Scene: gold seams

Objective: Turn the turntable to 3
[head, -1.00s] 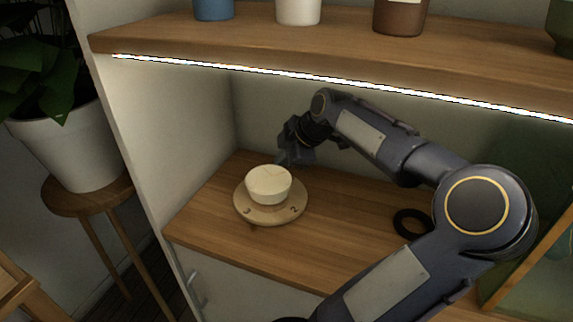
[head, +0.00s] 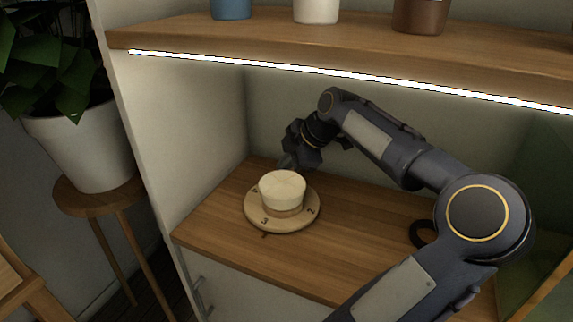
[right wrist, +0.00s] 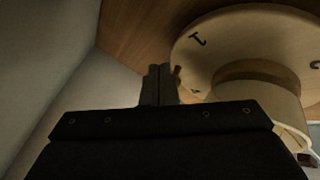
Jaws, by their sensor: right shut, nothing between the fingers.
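The round wooden turntable (head: 255,222) sits on the wooden counter, with a cream round block or bowl on top (head: 282,188). In the right wrist view the shut, empty fingers (right wrist: 160,85) are beside the turntable rim (right wrist: 200,62), against or very near a small brown peg (right wrist: 178,72). Contact is unclear. My left gripper is out of view.
A shelf (head: 330,55) with a light strip and several pots overhangs the counter. A white side wall (head: 185,130) stands at the left. A black ring (head: 422,235) lies on the counter at the right, partly behind my arm. A potted plant (head: 85,150) stands outside left.

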